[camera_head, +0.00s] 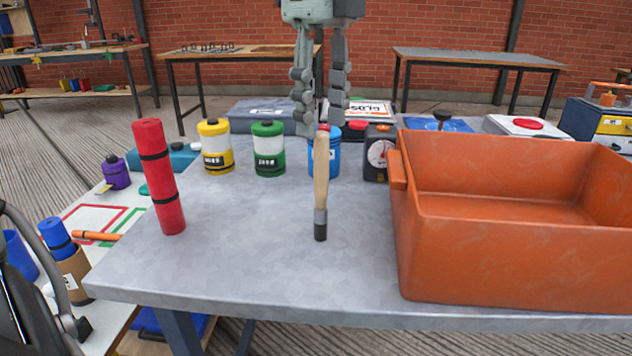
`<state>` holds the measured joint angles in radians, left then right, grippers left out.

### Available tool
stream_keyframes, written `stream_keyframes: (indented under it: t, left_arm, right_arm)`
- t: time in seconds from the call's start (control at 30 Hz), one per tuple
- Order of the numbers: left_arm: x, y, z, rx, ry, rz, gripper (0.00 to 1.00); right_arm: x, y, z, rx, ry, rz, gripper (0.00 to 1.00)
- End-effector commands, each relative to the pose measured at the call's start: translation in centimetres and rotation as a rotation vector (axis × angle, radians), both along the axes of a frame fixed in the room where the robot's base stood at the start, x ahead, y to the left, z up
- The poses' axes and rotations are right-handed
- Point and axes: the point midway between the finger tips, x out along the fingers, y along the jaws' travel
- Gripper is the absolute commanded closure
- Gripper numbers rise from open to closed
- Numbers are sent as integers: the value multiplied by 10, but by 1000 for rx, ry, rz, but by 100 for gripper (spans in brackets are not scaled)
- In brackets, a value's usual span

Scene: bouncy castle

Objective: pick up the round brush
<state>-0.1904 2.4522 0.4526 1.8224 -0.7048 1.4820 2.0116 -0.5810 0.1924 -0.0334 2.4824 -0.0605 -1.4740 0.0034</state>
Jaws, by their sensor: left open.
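The round brush (321,175) has a pale wooden handle with a red end, a grey ferrule and a dark tip. It appears upright at the middle of the grey table (250,245), with the dark tip down. My left gripper (320,125) hangs from the top of the picture with its fingers pointing down. It is open, one finger to each side of the brush's red top end in the picture. I cannot tell whether a finger touches the brush. My right gripper is not in view.
A large orange bin (510,265) fills the table's right side. A red roll (158,180) stands at the left. Yellow (216,150), green (268,150) and blue (333,158) jars and a black dial box (377,155) stand behind the brush. The table's front middle is clear.

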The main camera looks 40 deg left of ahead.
Motion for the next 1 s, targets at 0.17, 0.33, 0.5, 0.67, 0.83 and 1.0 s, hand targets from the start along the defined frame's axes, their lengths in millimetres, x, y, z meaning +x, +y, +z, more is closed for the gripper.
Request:
stream_keyframes:
  t: [0.17, 0.33, 0.5, 0.67, 0.83, 1.0]
  left_arm:
    - [-1, -1, -22, -2, 3, -2, 59]
    - [-6, -3, -45, -3, 4, -3, 59]
    - [-7, -4, -67, -3, 1, 0, 59]
    - [-6, -4, -72, -2, -1, 0, 59]
    - [-6, -3, -72, -1, -1, 1, 61]
    - [-6, -3, -72, -1, -1, 1, 82]
  right_arm:
    - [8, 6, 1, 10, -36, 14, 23]
    - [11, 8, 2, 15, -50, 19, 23]
    - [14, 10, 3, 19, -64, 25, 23]
    - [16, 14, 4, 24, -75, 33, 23]
    - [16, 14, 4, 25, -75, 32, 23]
    - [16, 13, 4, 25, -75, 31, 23]
